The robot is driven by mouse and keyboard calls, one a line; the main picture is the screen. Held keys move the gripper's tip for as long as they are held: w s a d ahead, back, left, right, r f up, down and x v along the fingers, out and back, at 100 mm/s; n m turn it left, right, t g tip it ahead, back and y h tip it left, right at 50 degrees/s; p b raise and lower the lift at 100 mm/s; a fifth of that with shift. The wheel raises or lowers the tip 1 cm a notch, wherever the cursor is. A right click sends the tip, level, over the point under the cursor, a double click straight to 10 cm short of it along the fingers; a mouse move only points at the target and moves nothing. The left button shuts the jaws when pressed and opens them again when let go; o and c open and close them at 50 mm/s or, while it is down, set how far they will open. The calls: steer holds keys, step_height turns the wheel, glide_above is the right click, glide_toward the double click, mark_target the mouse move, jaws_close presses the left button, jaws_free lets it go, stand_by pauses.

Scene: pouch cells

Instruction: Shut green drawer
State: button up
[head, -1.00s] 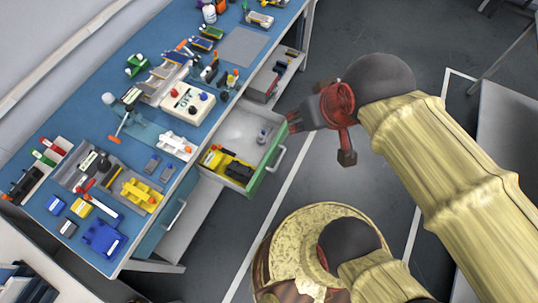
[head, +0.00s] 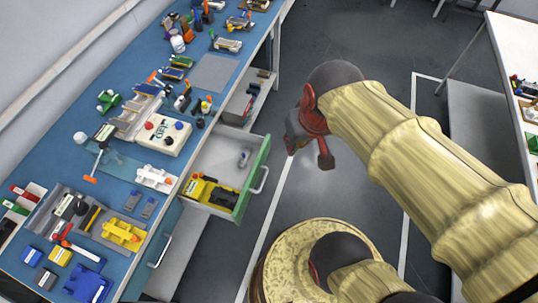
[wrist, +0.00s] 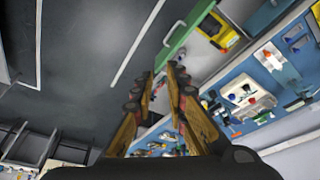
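The green drawer (head: 251,182) is open and sticks out from under the blue workbench. Its green front carries a pale handle (head: 263,181). Inside lie a yellow-and-black object (head: 212,192) and a small grey piece (head: 243,158). In the wrist view the drawer's green front (wrist: 178,42) and handle show beyond the fingertips. My gripper (wrist: 162,80) has its two fingers apart with nothing between them. In the head view my gripper (head: 296,135) is to the right of the drawer front, apart from it; its fingertips are partly hidden there.
The blue workbench (head: 130,165) is crowded with tools, trays and cell parts. An open shelf (head: 262,85) with items is beyond the drawer. Grey floor (head: 330,190) with white lines is clear right of the drawer. Another table (head: 500,60) stands at the right.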

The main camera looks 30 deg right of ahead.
steer(key=d+f+m+g, duration=0.1)
steer(key=d+f, duration=0.1)
steer(key=f, duration=0.1)
steer(key=d+f+m+g+y+b, duration=0.1)
steer(key=f, duration=0.3)
steer(key=w+d+f+m+g, duration=0.1)
steer(key=d+f, duration=0.1)
steer(key=f, duration=0.1)
steer(key=shift+d+f+g, duration=0.25)
steer(key=shift+d+g, duration=0.05)
jaws_close()
steer(key=m+t+y+b, duration=0.5)
steer(key=m+t+y, duration=0.75)
steer(key=m, duration=0.95)
glide_toward(266, 147)
steer(key=b+x, duration=0.1)
steer(key=x, duration=0.2)
steer(key=b+x, duration=0.1)
steer(key=x, duration=0.1)
steer(key=shift+w+a+r+b, duration=0.1)
steer(key=shift+a+r+b, duration=0.2)
steer(key=shift+a, duration=0.2)
steer(key=shift+w+a, duration=0.35)
